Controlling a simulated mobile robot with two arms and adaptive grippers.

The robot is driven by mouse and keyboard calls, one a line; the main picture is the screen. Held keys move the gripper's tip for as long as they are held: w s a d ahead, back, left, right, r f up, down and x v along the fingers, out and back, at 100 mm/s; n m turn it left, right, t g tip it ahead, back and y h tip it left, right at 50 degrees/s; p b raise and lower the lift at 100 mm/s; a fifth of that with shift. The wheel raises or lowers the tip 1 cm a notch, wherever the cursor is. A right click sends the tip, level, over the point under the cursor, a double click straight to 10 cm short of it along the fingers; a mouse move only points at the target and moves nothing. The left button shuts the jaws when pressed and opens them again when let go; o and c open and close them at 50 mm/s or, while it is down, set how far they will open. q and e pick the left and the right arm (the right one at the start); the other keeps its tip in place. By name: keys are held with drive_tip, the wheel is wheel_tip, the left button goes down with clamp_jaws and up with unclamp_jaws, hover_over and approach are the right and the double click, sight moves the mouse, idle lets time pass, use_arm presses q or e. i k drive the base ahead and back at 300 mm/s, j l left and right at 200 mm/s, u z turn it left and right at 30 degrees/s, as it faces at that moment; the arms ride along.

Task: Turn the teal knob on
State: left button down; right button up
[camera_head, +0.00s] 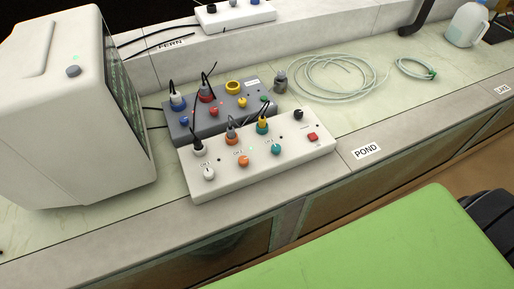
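Cables plug into the box behind the front row; a plug with yellow and teal parts (262,124) is behind the teal knob. Neither of my grippers is in view.
A grey box (180,134) with coloured knobs and plugs stands directly behind the white box. A large white monitor (50,110) is at left. A green surface (390,250) fills the lower right.

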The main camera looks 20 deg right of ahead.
sight(275, 149)
drive_tip(key=z, duration=0.5)
drive_tip(key=k+j+z, duration=0.15)
drive_tip(key=z, duration=0.25)
drive_tip(key=k+j+z, duration=0.25)
drive_tip(key=z, duration=0.15)
drive_tip(key=k+j+z, duration=0.2)
drive_tip(key=z, duration=0.15)
